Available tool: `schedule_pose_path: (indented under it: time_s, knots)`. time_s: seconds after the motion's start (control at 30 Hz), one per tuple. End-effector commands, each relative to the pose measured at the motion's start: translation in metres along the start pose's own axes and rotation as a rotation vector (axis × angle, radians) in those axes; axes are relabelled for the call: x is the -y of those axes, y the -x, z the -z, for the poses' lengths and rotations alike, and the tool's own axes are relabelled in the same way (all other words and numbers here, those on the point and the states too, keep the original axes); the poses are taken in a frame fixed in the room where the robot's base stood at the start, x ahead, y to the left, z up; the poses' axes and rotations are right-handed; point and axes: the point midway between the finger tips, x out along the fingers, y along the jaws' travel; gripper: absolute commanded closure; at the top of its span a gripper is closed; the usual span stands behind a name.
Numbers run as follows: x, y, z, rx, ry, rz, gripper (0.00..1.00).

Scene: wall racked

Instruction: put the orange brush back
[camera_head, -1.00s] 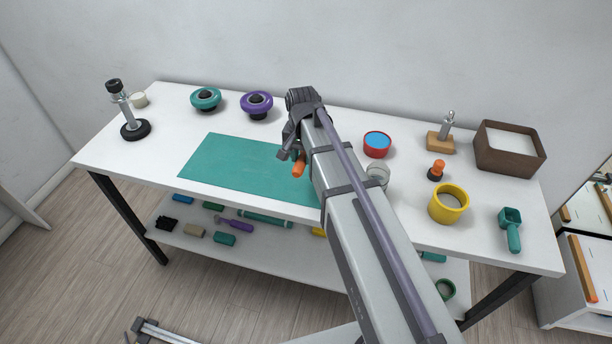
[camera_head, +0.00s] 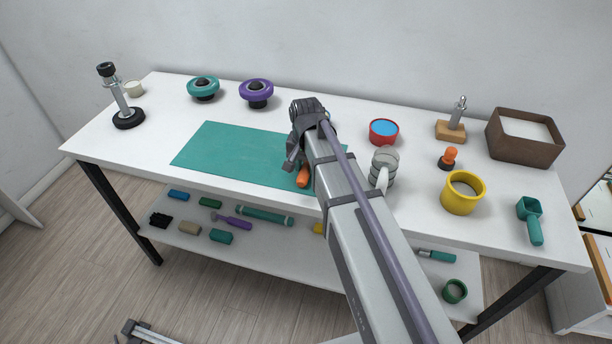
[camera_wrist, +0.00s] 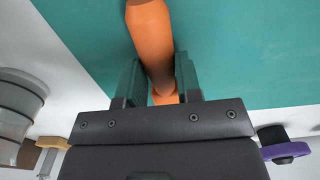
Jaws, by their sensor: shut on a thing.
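The orange brush (camera_head: 303,177) is in my gripper (camera_head: 294,160), over the right part of the teal mat (camera_head: 228,152) on the white table. In the wrist view its smooth orange handle (camera_wrist: 151,38) runs between the two fingers of my gripper (camera_wrist: 160,82), which is shut on it. Only the orange handle shows; no bristles or brush head can be made out. The mat fills the background behind the handle. I cannot tell how high the brush is above the mat.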

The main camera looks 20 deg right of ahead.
Motion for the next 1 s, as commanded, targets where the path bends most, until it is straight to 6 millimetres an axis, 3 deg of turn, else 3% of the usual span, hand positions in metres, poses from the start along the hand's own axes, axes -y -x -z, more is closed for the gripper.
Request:
schedule_pose_path:
  time_s: [0.03,0.1,0.37,0.4,0.6,0.9,1.0]
  knots:
    - [0.0,-0.009,0.0,0.0,0.0,0.0,0.92]
    - [0.0,-0.005,0.0,0.0,0.0,0.0,0.99]
    - [0.0,-0.009,0.0,0.0,0.0,0.0,1.0]
    - [0.0,-0.007,0.0,0.0,0.0,0.0,0.64]
    - [0.0,-0.006,0.0,0.0,0.0,0.0,0.45]
    - [0.0,-0.008,0.0,0.0,0.0,0.0,0.42]
    - [0.0,0.006,0.0,0.0,0.0,0.0,0.42]
